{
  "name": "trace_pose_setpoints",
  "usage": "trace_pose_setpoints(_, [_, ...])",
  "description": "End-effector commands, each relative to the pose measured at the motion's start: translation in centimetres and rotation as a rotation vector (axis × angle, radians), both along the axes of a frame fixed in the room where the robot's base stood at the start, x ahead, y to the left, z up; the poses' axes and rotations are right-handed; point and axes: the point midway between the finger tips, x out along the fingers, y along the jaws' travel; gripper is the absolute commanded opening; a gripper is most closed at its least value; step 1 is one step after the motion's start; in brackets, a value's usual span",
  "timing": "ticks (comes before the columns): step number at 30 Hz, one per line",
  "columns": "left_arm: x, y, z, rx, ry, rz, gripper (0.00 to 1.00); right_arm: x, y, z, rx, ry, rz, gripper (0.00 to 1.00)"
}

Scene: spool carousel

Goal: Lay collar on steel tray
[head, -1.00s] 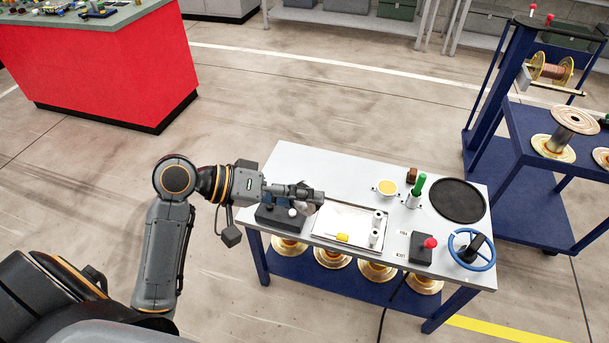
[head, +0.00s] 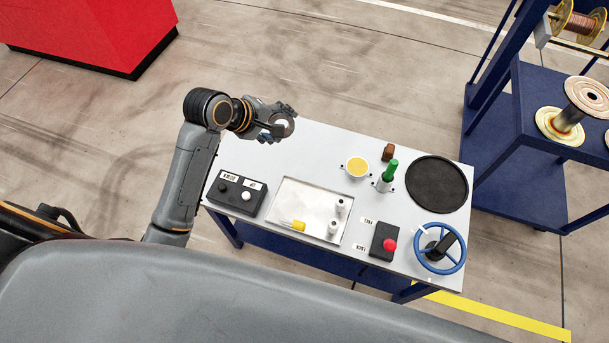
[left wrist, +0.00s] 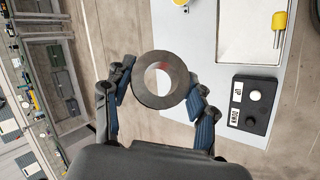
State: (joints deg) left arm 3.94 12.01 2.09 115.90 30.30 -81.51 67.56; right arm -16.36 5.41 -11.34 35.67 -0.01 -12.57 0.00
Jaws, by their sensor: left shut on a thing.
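The collar is a dark grey ring (left wrist: 180,86) with a wide hole, held in my left gripper (left wrist: 160,92) between its blue-padded fingers. The same ring (head: 290,124) shows in the head view, with the left gripper (head: 280,128) around it at the table's far left corner, apart from the tray. The steel tray (head: 298,205) lies in the table top, to the right and nearer. My right gripper is not in view.
A black button box (head: 235,194) stands left of the tray. The tray's middle is bare.

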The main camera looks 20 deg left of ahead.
Motion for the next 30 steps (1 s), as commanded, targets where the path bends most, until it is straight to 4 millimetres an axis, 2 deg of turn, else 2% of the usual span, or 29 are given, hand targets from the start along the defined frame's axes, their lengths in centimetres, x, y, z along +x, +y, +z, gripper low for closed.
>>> trace_pose_setpoints(3, [1.5, -0.3, -3.9, -0.117, 0.178, 0.251, 0.13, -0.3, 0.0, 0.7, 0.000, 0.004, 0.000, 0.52])
trace_pose_setpoints(7, [2.2, -1.2, -9.6, -0.339, 0.369, 0.568, 0.13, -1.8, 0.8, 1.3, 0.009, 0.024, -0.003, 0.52])
trace_pose_setpoints(12, [1.4, -3.2, -17.1, -0.662, 0.505, 0.882, 0.13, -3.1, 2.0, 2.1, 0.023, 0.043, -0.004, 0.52])
trace_pose_setpoints(15, [0.7, -4.4, -20.1, -0.792, 0.528, 0.983, 0.13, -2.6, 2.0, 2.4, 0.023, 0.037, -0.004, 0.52])
trace_pose_setpoints(18, [0.1, -5.1, -22.0, -0.868, 0.528, 1.033, 0.13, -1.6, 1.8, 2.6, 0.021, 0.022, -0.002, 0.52])
trace_pose_setpoints(21, [-0.2, -5.6, -22.9, -0.909, 0.527, 1.059, 0.13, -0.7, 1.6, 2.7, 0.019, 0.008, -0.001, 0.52])
trace_pose_setpoints(30, [-0.3, -5.7, -24.3, -0.923, 0.523, 1.066, 0.13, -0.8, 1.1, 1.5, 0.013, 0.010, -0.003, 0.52])
